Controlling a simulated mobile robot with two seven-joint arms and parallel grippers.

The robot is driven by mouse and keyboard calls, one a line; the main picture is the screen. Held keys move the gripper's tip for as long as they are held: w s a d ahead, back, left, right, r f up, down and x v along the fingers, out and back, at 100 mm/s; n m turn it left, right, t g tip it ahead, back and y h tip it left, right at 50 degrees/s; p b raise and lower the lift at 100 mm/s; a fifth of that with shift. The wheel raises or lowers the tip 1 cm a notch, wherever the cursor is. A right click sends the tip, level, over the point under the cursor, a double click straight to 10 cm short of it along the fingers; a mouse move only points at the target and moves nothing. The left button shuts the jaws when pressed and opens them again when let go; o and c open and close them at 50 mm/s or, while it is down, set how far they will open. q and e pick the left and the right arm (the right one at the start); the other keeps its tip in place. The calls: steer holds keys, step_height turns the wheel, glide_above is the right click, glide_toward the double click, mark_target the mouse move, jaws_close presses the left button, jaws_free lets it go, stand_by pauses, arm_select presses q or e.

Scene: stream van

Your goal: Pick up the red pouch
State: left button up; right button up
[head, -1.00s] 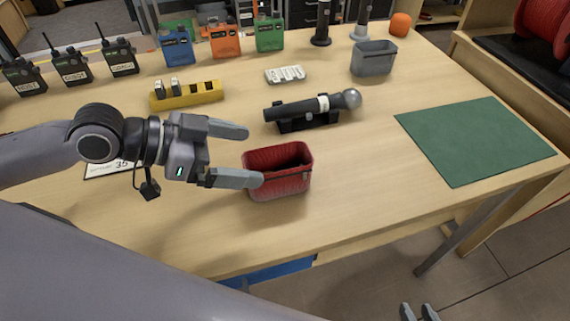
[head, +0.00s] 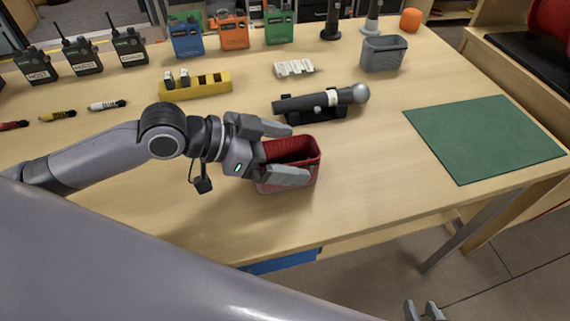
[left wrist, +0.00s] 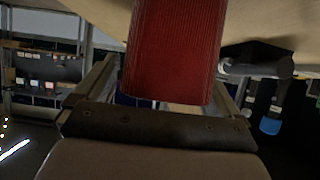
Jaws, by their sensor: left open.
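The red pouch (head: 305,168), an open-topped red container, stands upright on the table near its front edge. My left gripper (head: 298,153) is open at the pouch, with one finger along its far side and the other across its near side. In the left wrist view the pouch (left wrist: 175,50) sits between the two spread fingers; I cannot tell whether they touch it. The near finger and the hand hide part of the pouch. My right gripper (head: 425,310) shows only its fingertips at the bottom edge, with a gap between them, away from the table.
A microphone in a black holder (head: 310,115) lies just behind the pouch. A yellow block (head: 205,89), a grey bin (head: 383,55) and several radios (head: 130,47) stand farther back. A green mat (head: 485,138) lies at right. The table in front of the pouch is clear.

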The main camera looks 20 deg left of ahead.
arm_select(q)
steer(key=c, duration=1.1)
steer(key=shift+o, duration=0.2)
